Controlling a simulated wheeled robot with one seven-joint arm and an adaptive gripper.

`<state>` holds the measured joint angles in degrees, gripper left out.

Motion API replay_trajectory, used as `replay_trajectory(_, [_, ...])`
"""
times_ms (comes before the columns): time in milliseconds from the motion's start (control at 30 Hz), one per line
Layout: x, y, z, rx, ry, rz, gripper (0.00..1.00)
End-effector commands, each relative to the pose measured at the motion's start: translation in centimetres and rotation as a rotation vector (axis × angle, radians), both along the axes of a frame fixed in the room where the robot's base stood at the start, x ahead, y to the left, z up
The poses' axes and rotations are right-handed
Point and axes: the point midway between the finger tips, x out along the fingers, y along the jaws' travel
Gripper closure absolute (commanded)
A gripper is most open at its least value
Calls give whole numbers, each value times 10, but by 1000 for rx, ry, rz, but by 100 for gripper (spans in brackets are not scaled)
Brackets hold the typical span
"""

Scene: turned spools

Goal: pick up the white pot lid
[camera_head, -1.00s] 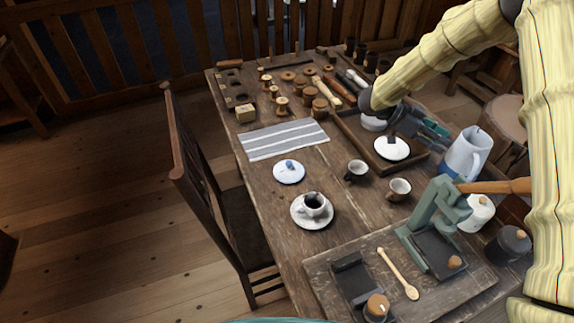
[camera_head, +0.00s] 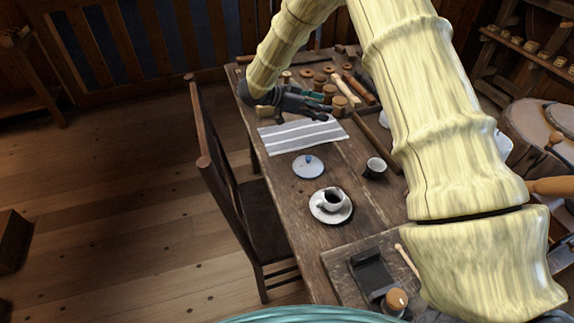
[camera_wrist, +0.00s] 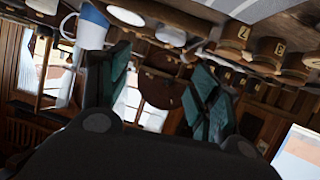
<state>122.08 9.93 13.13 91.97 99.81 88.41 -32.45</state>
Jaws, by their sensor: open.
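I cannot make out the blue-knobbed lid in the wrist view.
A chair (camera_head: 232,190) stands at the table's left edge. My arm hides the table's right side.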

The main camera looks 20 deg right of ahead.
Motion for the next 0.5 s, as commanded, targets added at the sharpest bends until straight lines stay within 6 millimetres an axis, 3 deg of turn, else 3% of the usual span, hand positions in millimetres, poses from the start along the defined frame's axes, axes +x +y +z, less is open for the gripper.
replay_trajectory(200, [39, -6, 3, 73, -88, 273, 37])
replay_trajectory(500, [75, 16, 0, 243, -91, 682, 37])
